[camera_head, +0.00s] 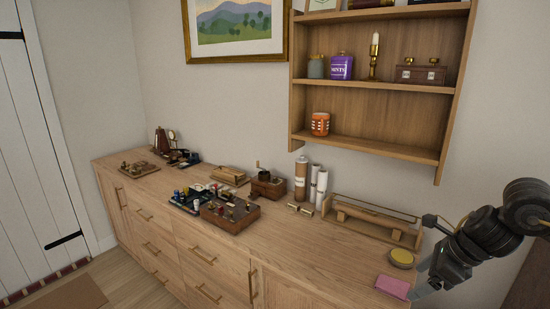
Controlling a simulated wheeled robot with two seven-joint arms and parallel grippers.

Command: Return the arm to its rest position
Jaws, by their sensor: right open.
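My right arm comes in from the right edge, dark grey and black. My right gripper (424,286) is at the right end of the wooden cabinet top (300,250), low in the picture, with its jaws open. It is beside a pink block-like item (392,287) and just below a round yellow-topped tin (402,258). No object shows between its fingers. Whether it touches the pink item I cannot tell. My left gripper is not in view.
A wooden rack (370,222) stands left of the arm. Rolled tubes (301,179), a dark box of small pieces (230,215) and other items stand further left. The front middle of the top is clear.

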